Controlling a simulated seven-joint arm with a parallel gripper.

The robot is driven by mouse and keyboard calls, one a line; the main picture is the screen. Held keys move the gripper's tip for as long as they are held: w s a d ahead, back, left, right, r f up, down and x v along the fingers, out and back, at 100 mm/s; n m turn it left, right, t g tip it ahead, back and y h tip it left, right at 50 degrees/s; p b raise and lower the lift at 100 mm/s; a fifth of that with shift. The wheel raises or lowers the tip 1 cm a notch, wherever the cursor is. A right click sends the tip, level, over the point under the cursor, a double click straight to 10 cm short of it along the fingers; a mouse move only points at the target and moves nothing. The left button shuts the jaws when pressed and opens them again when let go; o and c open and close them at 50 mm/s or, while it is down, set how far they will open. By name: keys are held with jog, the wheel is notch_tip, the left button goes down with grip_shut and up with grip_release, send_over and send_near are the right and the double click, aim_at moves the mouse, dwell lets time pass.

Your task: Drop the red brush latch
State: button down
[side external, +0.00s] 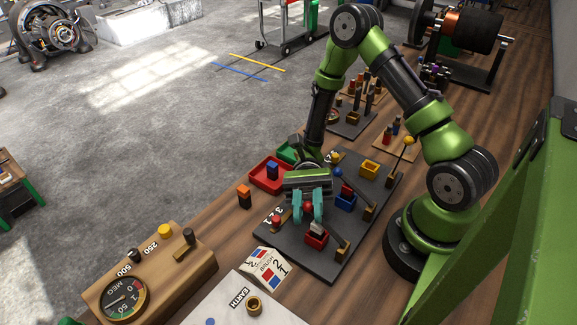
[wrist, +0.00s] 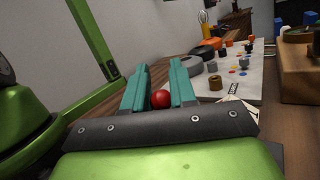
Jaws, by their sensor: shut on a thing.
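The red ball knob (side external: 308,208) of the red brush latch shows between the teal fingers of my gripper (side external: 309,206) in the side view. In the wrist view the red knob (wrist: 160,98) sits between the two fingers (wrist: 160,92). My gripper is shut on it. The latch's lever is mostly hidden by my fingers. Below the gripper stands a red brush holder (side external: 316,240) with a grey-white piece in its top, on the dark base plate (side external: 335,268).
A blue holder (side external: 345,203) with a blue knob (side external: 337,172) and a yellow holder (side external: 369,168) with a yellow knob (side external: 408,140) share the plate. A red tray (side external: 258,182) is left. A brush card (side external: 265,266) and meter box (side external: 165,265) stand in front.

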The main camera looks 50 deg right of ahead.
jog(key=shift+w, duration=0.3)
jog(key=c, duration=1.3)
grip_release()
jog(key=o, duration=0.3)
jog(key=shift+s, duration=0.1)
jog(key=shift+f, duration=0.1)
jog(key=shift+w+d, duration=0.3)
jog(key=shift+d, duration=0.1)
jog(key=r, duration=0.2)
jog(key=d+r, duration=0.1)
jog(key=r, duration=0.1)
jog(key=w+r, duration=0.1)
jog(key=r, duration=0.1)
jog(key=shift+d+r, duration=0.25)
jog(key=shift+d, duration=0.1)
